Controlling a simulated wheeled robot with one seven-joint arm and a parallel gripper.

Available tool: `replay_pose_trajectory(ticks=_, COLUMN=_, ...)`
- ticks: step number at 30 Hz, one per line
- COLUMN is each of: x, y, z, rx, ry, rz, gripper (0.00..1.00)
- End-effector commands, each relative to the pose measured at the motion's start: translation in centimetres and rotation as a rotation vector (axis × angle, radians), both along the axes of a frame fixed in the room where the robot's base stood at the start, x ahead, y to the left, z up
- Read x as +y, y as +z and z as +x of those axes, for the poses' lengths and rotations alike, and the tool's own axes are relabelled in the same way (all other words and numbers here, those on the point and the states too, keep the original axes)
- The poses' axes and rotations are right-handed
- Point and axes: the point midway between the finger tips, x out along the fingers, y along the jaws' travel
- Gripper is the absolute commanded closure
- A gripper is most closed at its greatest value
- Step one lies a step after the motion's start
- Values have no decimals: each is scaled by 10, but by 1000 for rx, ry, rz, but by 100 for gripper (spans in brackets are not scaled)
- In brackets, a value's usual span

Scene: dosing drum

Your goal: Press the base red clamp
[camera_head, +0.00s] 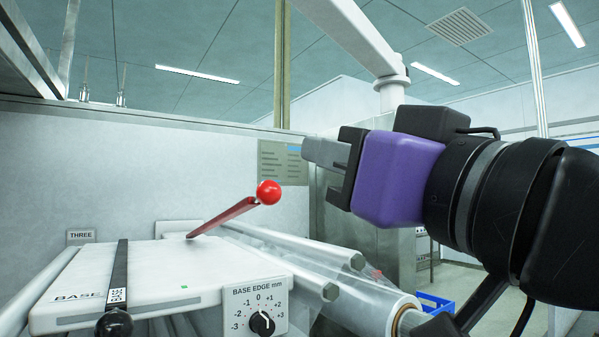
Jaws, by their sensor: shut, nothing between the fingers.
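The red clamp (224,216) is a red lever on the white base plate (150,272), tilted up to the right and ending in a round red ball (269,192). My gripper (308,150) is at upper centre, above and to the right of the ball, pointing left. Its grey fingers are shut and empty, apart from the ball. The plate's front edge carries the word BASE. Nothing covers the lever or its ball.
A black lever with a dark knob (114,323) crosses the plate at left. A BASE EDGE dial (262,322) is at the plate's front right. Rollers with clear film (345,285) lie to the right. A grey wall stands behind.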

Motion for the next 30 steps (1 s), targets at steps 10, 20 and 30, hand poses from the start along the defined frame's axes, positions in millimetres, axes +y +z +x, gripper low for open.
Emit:
replay_pose_trajectory(ticks=10, x=0, y=-1, z=1, rx=4, ry=-1, rz=-3, gripper=100)
replay_pose_trajectory(ticks=20, x=22, y=12, z=31, rx=8, ry=3, rz=-4, gripper=100)
replay_pose_trajectory(ticks=30, x=56, y=28, z=83, rx=6, ry=2, rz=-3, gripper=100)
